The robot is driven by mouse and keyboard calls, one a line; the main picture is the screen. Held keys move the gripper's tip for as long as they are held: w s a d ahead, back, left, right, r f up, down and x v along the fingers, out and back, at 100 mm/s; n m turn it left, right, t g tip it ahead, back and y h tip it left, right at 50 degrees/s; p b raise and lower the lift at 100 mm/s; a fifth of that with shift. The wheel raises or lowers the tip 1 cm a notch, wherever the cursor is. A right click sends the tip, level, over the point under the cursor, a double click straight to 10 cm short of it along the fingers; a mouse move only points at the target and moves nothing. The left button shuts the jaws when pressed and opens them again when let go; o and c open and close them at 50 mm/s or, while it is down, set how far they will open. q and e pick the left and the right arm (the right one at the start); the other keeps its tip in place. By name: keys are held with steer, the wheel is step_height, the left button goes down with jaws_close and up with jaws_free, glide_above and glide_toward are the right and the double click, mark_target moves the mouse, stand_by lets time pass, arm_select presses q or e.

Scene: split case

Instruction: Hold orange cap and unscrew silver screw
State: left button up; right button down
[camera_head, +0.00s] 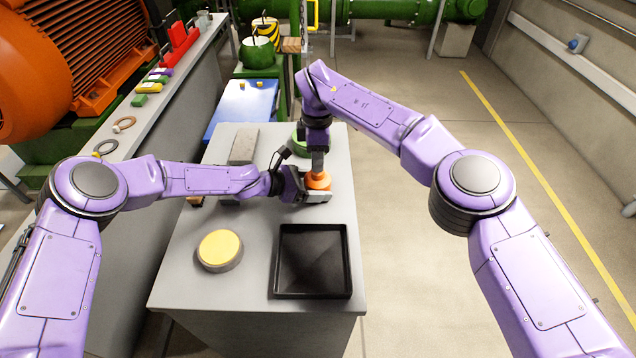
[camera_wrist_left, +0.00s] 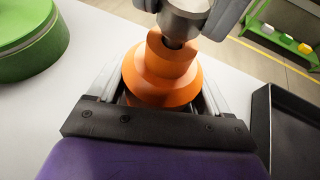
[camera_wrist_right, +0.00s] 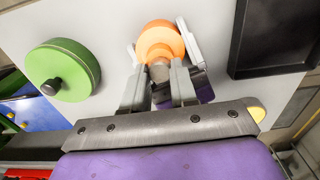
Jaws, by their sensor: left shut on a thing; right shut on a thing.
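The orange cap (camera_head: 318,181) stands on the grey cabinet top, and it also shows in the left wrist view (camera_wrist_left: 160,75). My left gripper (camera_head: 312,192) comes in from the left and is shut around the cap's lower part. The silver screw (camera_wrist_left: 184,17) sits at the top of the orange cap; in the right wrist view it shows as a small grey cylinder (camera_wrist_right: 160,72). My right gripper (camera_head: 318,165) points down from above and is shut on the screw. Whether the screw's lower end is still inside the cap is hidden.
An empty black tray (camera_head: 345,262) lies at the front right of the cabinet top (camera_head: 190,283). A yellow-topped round piece (camera_head: 220,249) is to its left. A green round piece (camera_wrist_right: 63,70) with a dark knob stands behind the cap. A grey block (camera_head: 243,146) lies back left.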

steer(key=shift+r, duration=0.1)
steer(key=shift+r, duration=2.05)
steer(key=w+d+r, duration=0.1)
steer(key=d+r, duration=0.4)
steer(key=d, duration=0.1)
steer(key=shift+w+d, duration=0.4)
arm_select(q)
steer(key=shift+r, duration=0.1)
steer(key=shift+r+p, duration=0.3)
steer(key=shift+r, duration=0.25)
arm_select(e)
steer(key=shift+r, duration=0.25)
arm_select(q)
steer(key=shift+w, duration=0.1)
